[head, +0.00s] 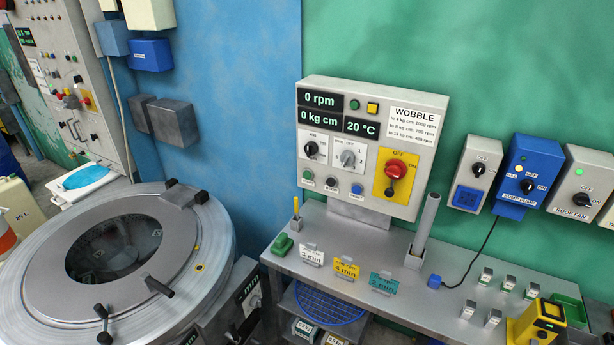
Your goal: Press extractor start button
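The extractor control panel (372,145) is a light grey box on the green wall. Its displays read 0 rpm, 0 kg cm and 20 °C. Along its lower left edge sit a green button (308,174), a dark button (331,182) and a blue button (357,188); their small labels are too small to read surely. A red knob (396,168) sits on a yellow plate at the right, marked OFF above. The round metal extractor drum (205,240) stands at the left with a dark window in its lid. Neither of my grippers is in view.
A grey shelf (330,240) below the panel holds colored time cards, a green block (282,243) and an upright grey tube (427,220). A yellow device (535,322) stands at the lower right. Switch boxes, including a blue pump box (527,172), line the right wall.

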